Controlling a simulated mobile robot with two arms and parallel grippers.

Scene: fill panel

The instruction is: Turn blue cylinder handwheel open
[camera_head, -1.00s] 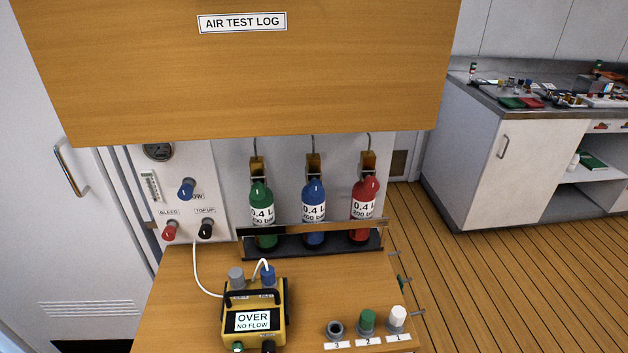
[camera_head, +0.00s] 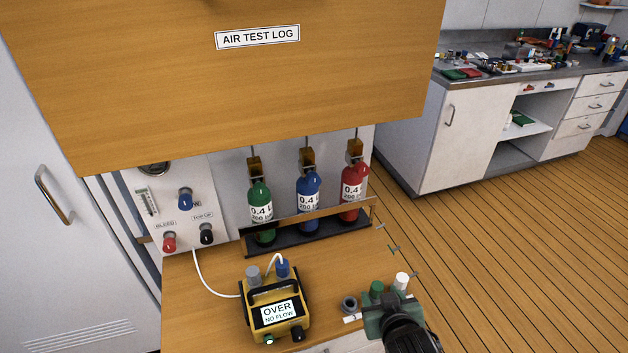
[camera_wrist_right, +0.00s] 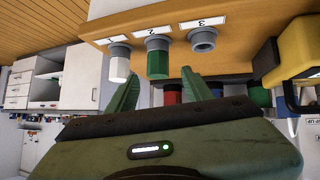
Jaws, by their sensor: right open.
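The blue cylinder (camera_head: 308,192) stands upright in the middle of the rack, between a green cylinder (camera_head: 261,205) and a red cylinder (camera_head: 353,185). A brass-coloured valve block (camera_head: 307,158) sits on its top; I cannot make out the handwheel clearly or whether it is turned. My right gripper (camera_head: 384,308) is at the bench's front right, well in front of the cylinders and apart from them. In the right wrist view its two green fingers (camera_wrist_right: 160,86) are spread with nothing between them. My left gripper is out of view.
A yellow meter (camera_head: 275,312) reading "OVER NO FLOW" stands on the bench. Numbered sockets beside my right gripper hold a white plug (camera_head: 401,281) and a green plug (camera_head: 377,287); socket 3 (camera_head: 349,303) is empty. A wooden "AIR TEST LOG" panel (camera_head: 230,90) overhangs the cylinders.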

